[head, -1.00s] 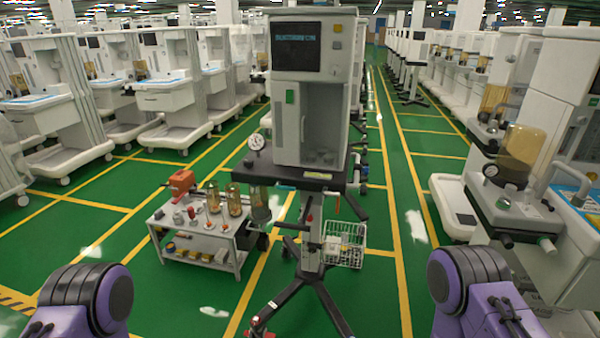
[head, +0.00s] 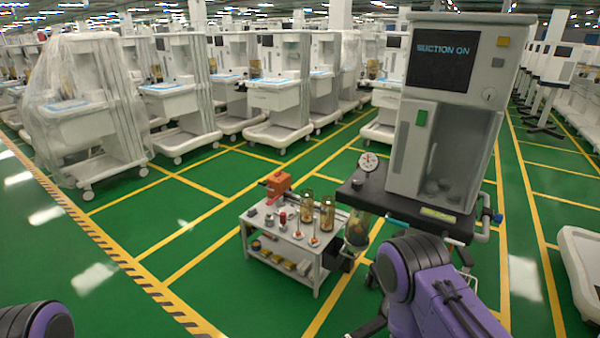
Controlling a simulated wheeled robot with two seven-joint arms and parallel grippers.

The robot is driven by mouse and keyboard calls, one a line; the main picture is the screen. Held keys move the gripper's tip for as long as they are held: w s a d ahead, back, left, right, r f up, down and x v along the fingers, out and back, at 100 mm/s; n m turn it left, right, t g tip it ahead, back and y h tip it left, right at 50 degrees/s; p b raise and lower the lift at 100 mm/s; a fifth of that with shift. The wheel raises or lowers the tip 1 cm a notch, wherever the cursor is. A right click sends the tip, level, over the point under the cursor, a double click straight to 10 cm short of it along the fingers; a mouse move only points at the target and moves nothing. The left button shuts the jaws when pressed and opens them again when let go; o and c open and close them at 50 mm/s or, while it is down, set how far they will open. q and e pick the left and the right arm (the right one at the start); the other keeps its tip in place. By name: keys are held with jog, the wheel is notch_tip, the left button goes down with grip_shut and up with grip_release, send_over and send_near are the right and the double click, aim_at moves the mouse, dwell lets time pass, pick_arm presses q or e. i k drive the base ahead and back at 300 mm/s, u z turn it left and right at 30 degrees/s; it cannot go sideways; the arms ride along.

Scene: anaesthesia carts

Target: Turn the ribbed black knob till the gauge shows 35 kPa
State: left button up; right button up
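The suction cart (head: 452,115) stands right of centre, its screen (head: 440,57) reading "SUCTION ON". The round white gauge (head: 369,161) stands at the left end of the cart's dark shelf (head: 403,213). Its needle and scale are too small to read. I cannot make out the ribbed black knob for certain; a small dark shape (head: 357,184) sits just below the gauge. A jar (head: 357,231) hangs under the shelf's left end. Purple and black parts of my arms show at the bottom left and bottom right. Neither gripper is in view.
A low white trolley (head: 250,222) with an orange-red device (head: 278,184), amber jars (head: 327,213) and small parts stands left of the cart. Green floor (head: 200,245) is open to the left. Rows of machines, one plastic-wrapped (head: 95,110), stand behind. Another white base (head: 583,262) is at the right edge.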

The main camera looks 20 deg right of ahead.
aim_at(358, 185)
jog(key=u, duration=0.4)
jog(key=i, duration=0.85)
jog(key=z, duration=0.5)
jog(key=i, duration=0.65)
jog(key=z, duration=0.65)
